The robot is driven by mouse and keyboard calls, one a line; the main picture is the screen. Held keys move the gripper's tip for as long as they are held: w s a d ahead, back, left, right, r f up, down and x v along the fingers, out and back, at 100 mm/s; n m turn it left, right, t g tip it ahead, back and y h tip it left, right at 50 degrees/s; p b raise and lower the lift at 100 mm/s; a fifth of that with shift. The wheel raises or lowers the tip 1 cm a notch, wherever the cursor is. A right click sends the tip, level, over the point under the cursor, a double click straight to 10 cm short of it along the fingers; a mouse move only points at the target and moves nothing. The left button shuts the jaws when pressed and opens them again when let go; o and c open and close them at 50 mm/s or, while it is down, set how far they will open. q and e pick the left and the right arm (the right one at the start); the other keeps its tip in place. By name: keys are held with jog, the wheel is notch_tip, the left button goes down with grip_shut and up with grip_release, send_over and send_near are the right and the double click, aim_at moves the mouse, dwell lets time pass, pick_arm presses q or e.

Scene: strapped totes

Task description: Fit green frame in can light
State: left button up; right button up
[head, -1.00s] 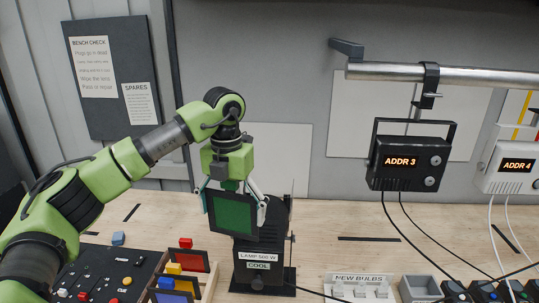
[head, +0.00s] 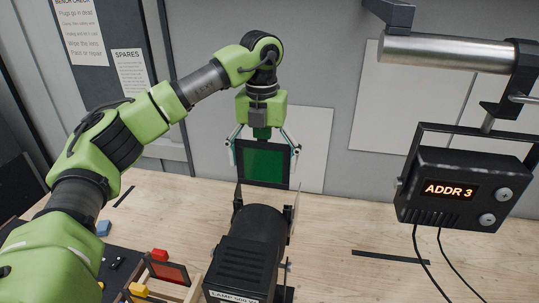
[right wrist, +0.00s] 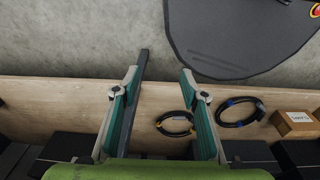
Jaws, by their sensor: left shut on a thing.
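The green frame (head: 263,164) is a dark square holder with a green sheet in it. In the head view my left gripper (head: 264,152) is shut on the green frame and holds it upright above the far end of the can light (head: 253,240). The can light is a black lamp on the bench, labelled as a lamp. I cannot tell whether the frame's lower edge touches the lamp. My right gripper (right wrist: 158,100) shows in the right wrist view, with its fingers apart and nothing between them.
A rack with a red frame (head: 168,271) stands at the lower left, beside a dark panel. A black ADDR 3 box (head: 462,190) hangs from a metal pipe (head: 450,58) at the right. In the right wrist view, coiled cables (right wrist: 240,111) and a cardboard box (right wrist: 296,122) lie on wood.

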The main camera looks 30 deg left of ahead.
aim_at(262, 181)
pick_arm(q)
jog(key=shift+s+f+b, duration=0.7)
jog(key=shift+s+f, duration=0.05)
jog(key=shift+s, duration=0.05)
jog(key=shift+w+f+b, duration=0.25)
jog(key=shift+f, duration=0.25)
jog(key=shift+w+f+b, duration=0.25)
jog(key=shift+f, duration=0.2)
jog(key=shift+w+f+b, duration=0.15)
jog(key=shift+f+b, duration=0.15)
jog(key=shift+f, duration=0.2)
jog(key=shift+s+r, duration=0.1)
jog(key=shift+s, duration=0.15)
jog(key=shift+w, duration=0.1)
pick_arm(e)
jog(key=shift+s+a+f, duration=0.2)
jog(key=shift+s+f, duration=1.2)
jog(key=shift+f, duration=0.3)
pick_arm(q)
jog(key=shift+f+b, duration=0.35)
jog(key=shift+f, duration=0.2)
pick_arm(e)
jog(key=shift+d+f, duration=0.15)
jog(key=shift+f, duration=0.2)
